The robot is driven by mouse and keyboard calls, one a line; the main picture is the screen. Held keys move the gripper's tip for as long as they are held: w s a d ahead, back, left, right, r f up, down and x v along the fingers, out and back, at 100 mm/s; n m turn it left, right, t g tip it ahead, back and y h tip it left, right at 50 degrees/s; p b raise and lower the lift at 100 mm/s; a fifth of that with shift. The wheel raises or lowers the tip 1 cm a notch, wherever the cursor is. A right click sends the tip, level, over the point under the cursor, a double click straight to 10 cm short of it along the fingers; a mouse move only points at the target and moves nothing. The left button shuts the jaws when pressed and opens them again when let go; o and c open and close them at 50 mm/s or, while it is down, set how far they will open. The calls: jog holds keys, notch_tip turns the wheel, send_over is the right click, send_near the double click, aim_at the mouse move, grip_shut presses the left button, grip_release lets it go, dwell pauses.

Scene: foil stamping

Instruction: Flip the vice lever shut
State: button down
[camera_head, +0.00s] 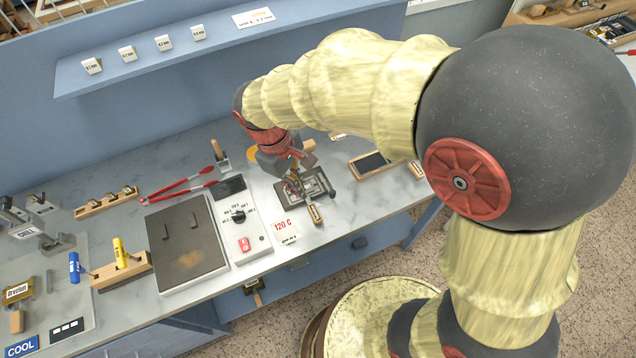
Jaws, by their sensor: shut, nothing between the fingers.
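The vice (318,184) appears to be the small grey metal fixture on a dark base, on the bench top right of the hot plate. My gripper (295,188) is over its left part, pointing down, with the fingers shut and empty. The gripper hides part of the vice. I cannot make out the lever or its position clearly, nor whether my fingers touch it.
A dark hot plate (187,243) with a control box (240,218) stands to the left. Red tongs (180,186) lie behind it. A framed dark pad (372,163) lies to the right. A blue shelf (230,40) overhangs the back. Bare bench shows right of the vice.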

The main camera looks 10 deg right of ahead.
aim_at(326, 184)
jog(key=w+a+f+n+h, duration=0.2)
jog(key=w+n, duration=0.4)
jog(key=shift+w+a, duration=0.15)
jog(key=shift+w, duration=0.25)
jog(key=b+x, duration=0.1)
jog(key=x, duration=0.9)
jog(key=shift+f+b, duration=0.2)
jog(key=shift+b, duration=0.1)
jog(key=shift+s+d+r, duration=0.1)
jog(key=shift+s+d, duration=0.1)
jog(key=shift+d, duration=0.8)
jog(key=shift+s+d+r, duration=0.1)
jog(key=shift+s+d, duration=0.1)
jog(key=shift+d, duration=0.8)
